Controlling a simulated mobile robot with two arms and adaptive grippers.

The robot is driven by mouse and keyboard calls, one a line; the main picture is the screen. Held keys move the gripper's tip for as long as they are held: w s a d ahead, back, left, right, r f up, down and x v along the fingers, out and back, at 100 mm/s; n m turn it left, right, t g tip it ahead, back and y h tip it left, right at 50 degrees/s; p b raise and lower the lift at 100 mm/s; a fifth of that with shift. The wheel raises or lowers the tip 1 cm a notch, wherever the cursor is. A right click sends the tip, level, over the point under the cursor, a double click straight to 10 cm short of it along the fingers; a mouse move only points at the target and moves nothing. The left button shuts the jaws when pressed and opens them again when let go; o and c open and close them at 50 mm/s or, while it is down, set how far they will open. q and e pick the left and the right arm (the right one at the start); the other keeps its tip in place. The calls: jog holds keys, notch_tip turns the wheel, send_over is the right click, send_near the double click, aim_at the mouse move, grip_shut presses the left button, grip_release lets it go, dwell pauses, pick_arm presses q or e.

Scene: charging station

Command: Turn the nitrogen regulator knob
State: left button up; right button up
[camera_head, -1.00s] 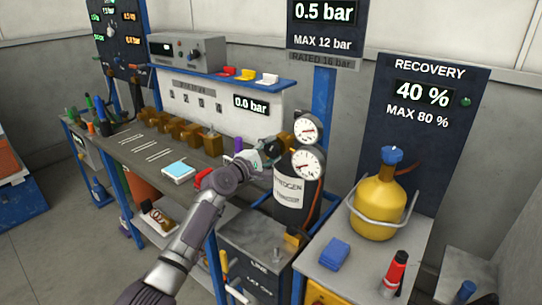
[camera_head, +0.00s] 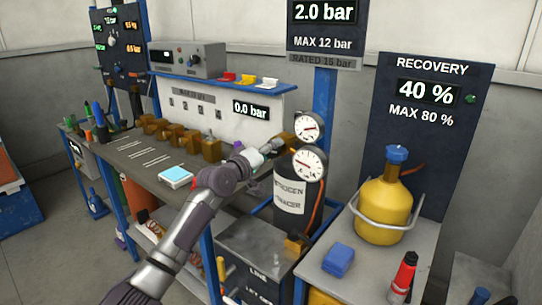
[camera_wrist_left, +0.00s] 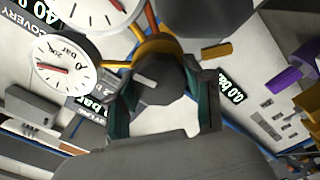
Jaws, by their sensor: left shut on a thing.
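The black nitrogen cylinder (camera_head: 286,197) with a white label stands right of the workbench. Its brass regulator carries two round white gauges, an upper one (camera_head: 308,126) and a lower one (camera_head: 309,163). The dark regulator knob (camera_wrist_left: 160,82) shows in the left wrist view, with a pale line on its face and brass behind it. My left gripper (camera_head: 268,149) is shut on the knob, its teal-edged fingers on either side of it. In the head view, the gripper largely hides the knob. The display (camera_head: 324,12) above reads 2.0 bar, with MAX 12 bar beneath. My right gripper is not in view.
The grey workbench (camera_head: 130,150) holds several brass blocks and a tablet (camera_head: 175,177). A panel display (camera_head: 250,110) reads 0.0 bar. A yellow recovery cylinder (camera_head: 382,212) stands on the right table with a blue block (camera_head: 338,257) and a red bottle (camera_head: 404,275).

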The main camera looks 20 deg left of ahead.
pick_arm(q)
jog(key=shift+f+m+b, duration=0.15)
jog(key=shift+m+b, duration=0.2)
jog(key=shift+m, duration=0.55)
jog(key=o, duration=1.2)
jog(key=shift+c, duration=0.2)
jog(key=v, duration=1.2)
